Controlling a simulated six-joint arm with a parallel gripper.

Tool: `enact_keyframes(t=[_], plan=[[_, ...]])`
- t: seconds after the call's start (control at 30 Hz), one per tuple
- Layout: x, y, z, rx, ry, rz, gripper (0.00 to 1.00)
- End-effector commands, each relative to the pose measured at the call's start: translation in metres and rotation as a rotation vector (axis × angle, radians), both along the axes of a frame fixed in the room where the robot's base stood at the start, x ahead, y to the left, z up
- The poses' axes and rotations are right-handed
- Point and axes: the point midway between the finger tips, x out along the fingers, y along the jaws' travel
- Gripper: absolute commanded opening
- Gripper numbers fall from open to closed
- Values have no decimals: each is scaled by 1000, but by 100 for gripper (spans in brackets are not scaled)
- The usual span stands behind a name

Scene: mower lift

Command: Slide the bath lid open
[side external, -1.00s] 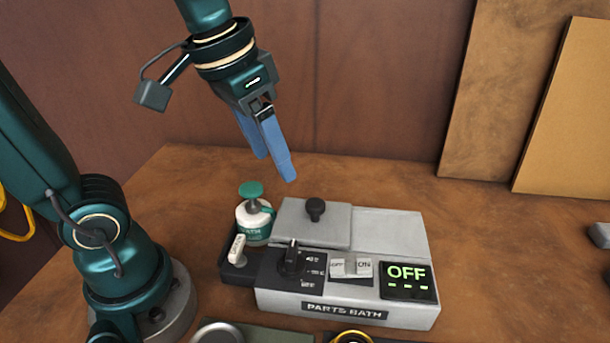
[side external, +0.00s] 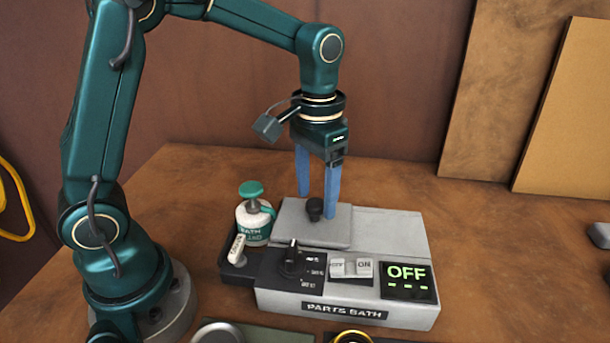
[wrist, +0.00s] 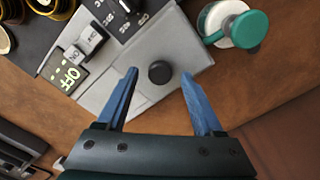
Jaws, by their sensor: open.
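The parts bath (side external: 345,310) is a grey box with a front control panel. Its grey lid (side external: 300,228) lies over the left part of the top, with a black knob (side external: 315,208) standing on it. My gripper (side external: 318,208) points down over the lid, its blue fingers open. One finger is behind the knob and the other is at its right in the side view. In the wrist view the knob (wrist: 160,72) sits between the open fingers (wrist: 160,85), apart from both. Whether the fingertips reach down to knob height is hard to tell.
A white bottle with a green cap (side external: 254,215) stands just left of the bath. The panel carries a black dial (side external: 293,260), a rocker switch (side external: 351,268) and a display (side external: 407,280) reading OFF.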

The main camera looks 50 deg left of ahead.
Motion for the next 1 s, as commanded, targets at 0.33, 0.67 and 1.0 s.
enact_keyframes(t=[0.33,0.67,1.0], plan=[[0,0,-9,0,0,0,69],[0,0,-8,0,-1,0,0],[0,0,-8,0,-2,0,0]])
